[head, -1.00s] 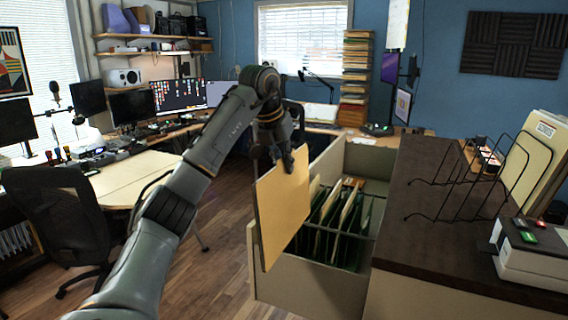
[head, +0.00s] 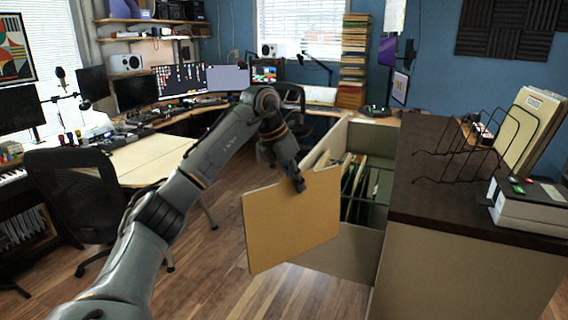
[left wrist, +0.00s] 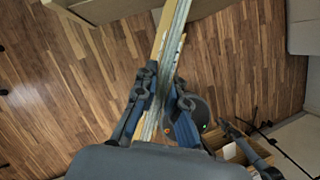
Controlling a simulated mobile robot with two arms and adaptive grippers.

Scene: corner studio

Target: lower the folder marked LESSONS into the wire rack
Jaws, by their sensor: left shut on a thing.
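A tan folder (head: 292,222) hangs upright from my left gripper (head: 298,182), which is shut on its top edge. It is held in front of the open file drawer, over the floor. No marking shows on the face toward me. In the left wrist view the folder (left wrist: 172,30) shows edge-on between the fingers of the left gripper (left wrist: 164,100). The black wire rack (head: 455,165) stands on the dark cabinet top at the right, well apart from the held folder. Folders (head: 527,128) with a small label stand at its right end. My right gripper is out of view.
The open drawer (head: 338,245) holds several hanging files. The dark cabinet top (head: 425,205) carries a white box (head: 530,205) at its right front. A black chair (head: 75,190) and a desk (head: 150,157) stand at left. Wooden floor lies clear below the folder.

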